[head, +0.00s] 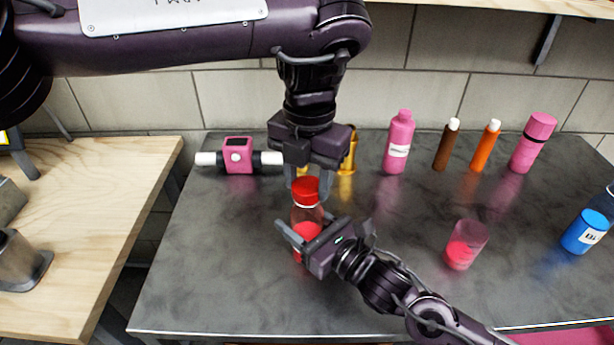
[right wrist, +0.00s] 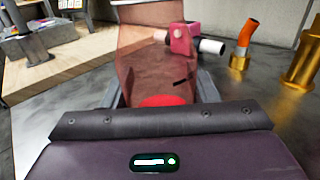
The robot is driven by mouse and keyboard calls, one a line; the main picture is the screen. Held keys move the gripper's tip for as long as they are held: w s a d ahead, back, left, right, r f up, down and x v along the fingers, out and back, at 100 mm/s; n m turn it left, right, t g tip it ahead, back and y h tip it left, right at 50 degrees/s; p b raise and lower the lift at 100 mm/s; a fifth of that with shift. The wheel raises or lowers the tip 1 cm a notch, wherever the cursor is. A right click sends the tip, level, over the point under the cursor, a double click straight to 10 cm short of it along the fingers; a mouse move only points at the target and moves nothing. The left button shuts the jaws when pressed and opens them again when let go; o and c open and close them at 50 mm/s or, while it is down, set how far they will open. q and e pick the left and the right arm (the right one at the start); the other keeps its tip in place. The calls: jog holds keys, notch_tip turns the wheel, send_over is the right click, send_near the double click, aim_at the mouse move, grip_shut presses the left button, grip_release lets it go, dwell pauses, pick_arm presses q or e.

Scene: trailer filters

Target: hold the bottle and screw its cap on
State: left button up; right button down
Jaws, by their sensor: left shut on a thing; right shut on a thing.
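The bottle (head: 305,214) is clear with red contents and stands upright on the dark table. Its see-through reddish wall fills the middle of the right wrist view (right wrist: 160,62). The red cap (head: 306,187) sits at the top of the bottle, in line with it; I cannot tell how tightly it is seated. My left gripper (head: 308,184) points down from above and is shut on the cap. My right gripper (head: 303,238) comes from the lower right and is shut around the bottle's body, hiding part of it. Its fingers flank the bottle in the right wrist view (right wrist: 160,88).
A pink device (head: 238,157) lies at the back left, and a gold cylinder (head: 349,157) stands behind the bottle. Pink bottles (head: 398,143) and brown and orange tubes stand at the back right. A pink-tinted cup (head: 466,245) and a blue container (head: 586,231) are right. Front left is clear.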

pick_arm(q)
jog(key=m, duration=0.4)
jog(key=shift+m, duration=0.4)
jog(key=m, duration=0.4)
jog(key=shift+m, duration=0.3)
pick_arm(e)
jog(key=shift+f, duration=0.1)
pick_arm(q)
jog(key=m, duration=0.6)
jog(key=shift+m, duration=0.3)
jog(key=m, duration=0.6)
jog(key=shift+m, duration=0.4)
jog(key=m, duration=0.3)
jog(key=shift+d+m, duration=0.1)
jog(key=shift+m, duration=0.3)
jog(key=shift+s+d+h, duration=0.1)
jog(key=shift+d+h, duration=0.15)
jog(key=shift+h, duration=0.05)
pick_arm(e)
jog(key=shift+s, duration=0.15)
pick_arm(q)
jog(key=o, duration=1)
jog(key=shift+a+f, duration=0.1)
